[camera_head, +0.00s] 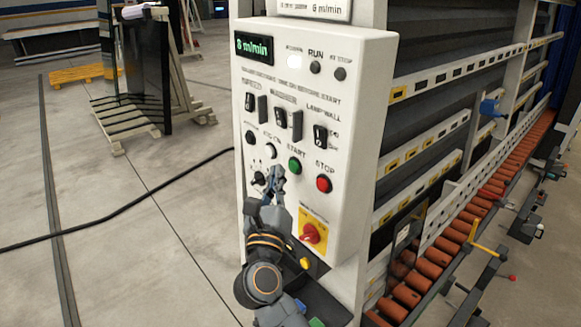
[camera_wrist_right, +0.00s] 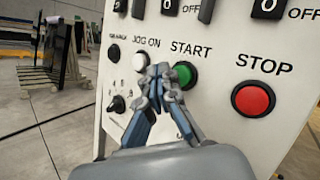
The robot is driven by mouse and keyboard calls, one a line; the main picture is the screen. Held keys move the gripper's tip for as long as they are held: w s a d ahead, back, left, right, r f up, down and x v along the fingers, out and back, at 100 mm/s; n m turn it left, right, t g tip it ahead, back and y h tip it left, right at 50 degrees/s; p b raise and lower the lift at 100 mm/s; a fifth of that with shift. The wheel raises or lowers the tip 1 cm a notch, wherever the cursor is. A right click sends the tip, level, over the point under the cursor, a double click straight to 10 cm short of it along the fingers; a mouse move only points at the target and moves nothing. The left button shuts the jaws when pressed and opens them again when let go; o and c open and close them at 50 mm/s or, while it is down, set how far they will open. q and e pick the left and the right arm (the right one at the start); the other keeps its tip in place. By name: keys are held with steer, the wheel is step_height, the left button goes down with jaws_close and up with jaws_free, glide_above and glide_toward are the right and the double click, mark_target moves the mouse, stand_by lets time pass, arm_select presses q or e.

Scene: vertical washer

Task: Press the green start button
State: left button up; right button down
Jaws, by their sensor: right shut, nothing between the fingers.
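The green start button (camera_head: 295,166) sits on the white control panel (camera_head: 350,120), under the START label. It also shows in the right wrist view (camera_wrist_right: 186,74). My right gripper (camera_head: 278,170) is shut and empty, its tips just left of and below the green button in the head view. In the right wrist view the gripper (camera_wrist_right: 160,72) points up between the white button (camera_wrist_right: 140,62) and the green button, overlapping the green button's left edge. I cannot tell whether the tips touch the panel. My left gripper does not show.
A red stop button (camera_head: 324,184) is right of the green one. A red rotary switch on a yellow plate (camera_head: 313,233) is below. A black knob (camera_head: 260,178) is left of my right gripper. A roller conveyor (camera_head: 470,230) runs along the right. The floor at left is mostly clear, with a cable.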

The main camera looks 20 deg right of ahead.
steer(key=shift+d, duration=0.3)
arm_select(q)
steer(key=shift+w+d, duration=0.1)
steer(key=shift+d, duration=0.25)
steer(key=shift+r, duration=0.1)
arm_select(e)
steer(key=shift+d, duration=0.1)
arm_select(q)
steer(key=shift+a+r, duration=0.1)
arm_select(e)
steer(key=shift+w+d, duration=0.15)
steer(key=shift+d, duration=0.05)
arm_select(q)
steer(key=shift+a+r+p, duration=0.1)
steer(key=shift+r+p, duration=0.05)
steer(key=shift+p, duration=0.2)
arm_select(e)
steer(key=shift+w+d, duration=0.15)
steer(key=shift+d, duration=0.4)
stand_by(0.6)
stand_by(0.4)
steer(key=shift+s+a, duration=0.3)
steer(key=shift+a, duration=0.55)
